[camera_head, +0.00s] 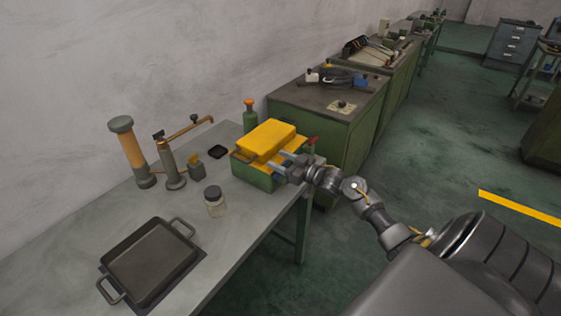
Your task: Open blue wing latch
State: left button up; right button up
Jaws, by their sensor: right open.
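A green box (252,174) with a yellow block-like top (266,140) stands at the far right edge of the grey table. No blue wing latch can be made out on it; its right side is partly hidden by my gripper. My right gripper (283,165) is open, with its fingers pointing left at the box's right side. Whether the fingers touch the box I cannot tell. A small red part (312,140) shows just behind the gripper. My left gripper is not in view.
The grey table (225,240) also holds a black tray (150,262), a glass jar (214,202), an orange-and-grey cylinder (131,150), a lever device (172,165) and a green bottle (250,116). A green cabinet (340,120) stands behind. Open floor lies right.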

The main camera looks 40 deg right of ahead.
jog(key=b+v, duration=0.2)
jog(key=v, duration=0.8)
jog(key=shift+s, duration=0.4)
jog(key=shift+d, duration=0.1)
